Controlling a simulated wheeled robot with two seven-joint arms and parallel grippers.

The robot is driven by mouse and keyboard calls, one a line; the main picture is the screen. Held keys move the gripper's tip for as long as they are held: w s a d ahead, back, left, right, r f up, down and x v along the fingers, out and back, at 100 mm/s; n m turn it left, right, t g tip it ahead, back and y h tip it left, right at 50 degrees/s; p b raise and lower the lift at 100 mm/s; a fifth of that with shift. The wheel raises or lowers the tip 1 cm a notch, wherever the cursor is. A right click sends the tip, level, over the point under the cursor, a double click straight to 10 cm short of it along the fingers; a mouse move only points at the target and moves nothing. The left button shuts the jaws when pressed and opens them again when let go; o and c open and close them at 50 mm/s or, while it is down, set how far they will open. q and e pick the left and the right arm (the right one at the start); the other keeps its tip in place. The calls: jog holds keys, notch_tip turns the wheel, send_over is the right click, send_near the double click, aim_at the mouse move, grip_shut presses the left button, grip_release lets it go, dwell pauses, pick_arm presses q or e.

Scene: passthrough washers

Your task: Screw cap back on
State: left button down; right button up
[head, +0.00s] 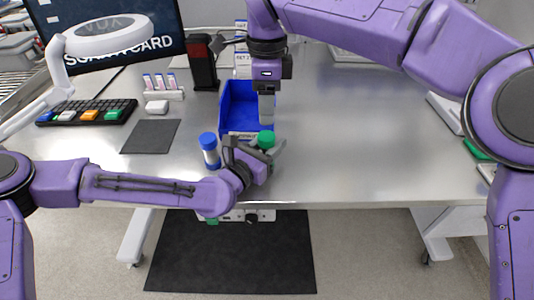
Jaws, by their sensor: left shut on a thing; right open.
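A green cap (266,139) shows at the fingers of my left gripper (265,155), near the front edge of the table. The gripper is shut on the green-capped container, whose body is mostly hidden by the fingers. I cannot tell how the cap sits on it. My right gripper (267,112) points straight down over the right side of the blue bin, above and behind the green cap. It is open, and I see nothing held in it.
A blue bin (233,112) stands behind my grippers. At the left are a rack of small tubes (163,94), a dark mat (150,136), a keyboard (86,112) and a black stand (203,63).

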aim_at(266, 136)
jog(key=shift+f, duration=0.15)
notch_tip(266, 136, down, 8)
jog(key=shift+r, duration=0.1)
dwell(0.4)
jog(key=c, duration=0.9)
jog(key=m, duration=0.2)
jog(key=shift+m, duration=0.4)
jog(key=m, duration=0.5)
jog(key=shift+m, duration=0.4)
jog(key=m, duration=0.7)
jog(key=shift+m, duration=0.4)
